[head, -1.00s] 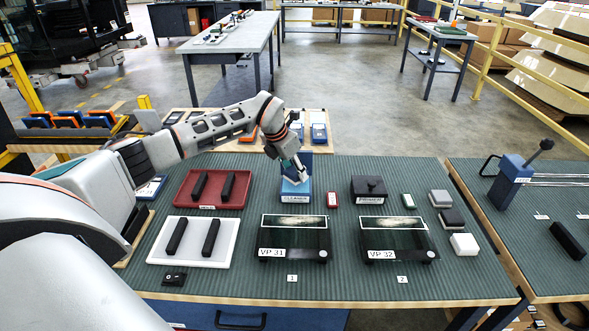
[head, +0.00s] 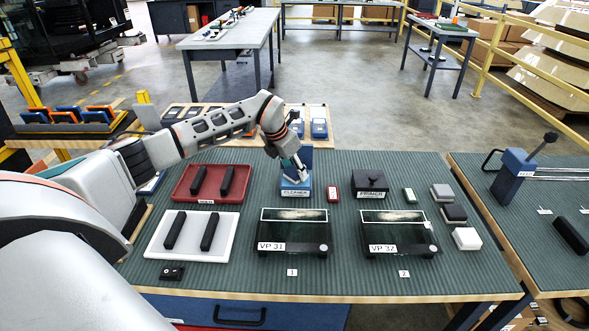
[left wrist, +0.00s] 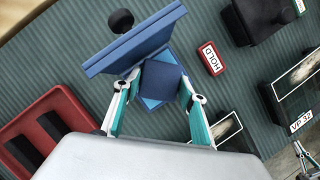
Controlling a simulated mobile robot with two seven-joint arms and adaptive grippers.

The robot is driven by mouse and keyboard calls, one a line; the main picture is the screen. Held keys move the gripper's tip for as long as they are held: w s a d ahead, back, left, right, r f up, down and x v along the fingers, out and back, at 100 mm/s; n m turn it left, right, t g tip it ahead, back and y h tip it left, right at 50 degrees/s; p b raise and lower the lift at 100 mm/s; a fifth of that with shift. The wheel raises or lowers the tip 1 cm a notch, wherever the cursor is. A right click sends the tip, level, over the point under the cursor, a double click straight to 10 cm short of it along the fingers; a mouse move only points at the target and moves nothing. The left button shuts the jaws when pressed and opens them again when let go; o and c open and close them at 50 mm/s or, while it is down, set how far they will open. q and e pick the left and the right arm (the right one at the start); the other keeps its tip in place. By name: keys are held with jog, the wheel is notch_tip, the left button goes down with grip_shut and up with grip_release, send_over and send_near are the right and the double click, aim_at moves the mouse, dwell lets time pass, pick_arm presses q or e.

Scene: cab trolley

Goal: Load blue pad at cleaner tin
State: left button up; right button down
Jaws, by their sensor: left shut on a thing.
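The cleaner tin (head: 296,192) is a blue box labelled CLEANER behind panel VP 31, with its lid raised at the back. In the left wrist view its blue lid (left wrist: 135,42) rises behind the pad. My left gripper (head: 300,178) is over the tin and shut on the dark blue pad (left wrist: 160,82). The pad is between the teal fingers (left wrist: 158,108), above the tin's lighter blue body. I cannot tell whether it touches the inside. A white and teal part at the left wrist view's lower right looks like my right gripper (left wrist: 303,156); its jaws are unclear.
A red HOLD block (head: 333,191) and the closed black primer tin (head: 370,186) stand to the right. Panels VP 31 (head: 294,238) and VP 32 (head: 398,238) lie in front. A red tray (head: 214,183) and a white tray (head: 191,252) hold black bars at left.

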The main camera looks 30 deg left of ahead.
aim_at(295, 170)
pick_arm(q)
jog(key=shift+f, duration=0.5)
dwell(0.5)
jog(key=shift+f, duration=0.15)
dwell(1.4)
notch_tip(295, 170, up, 5)
jog(key=p, duration=0.4)
jog(key=shift+f, duration=0.1)
jog(key=shift+r+p, duration=0.6)
jog(key=shift+r, duration=0.6)
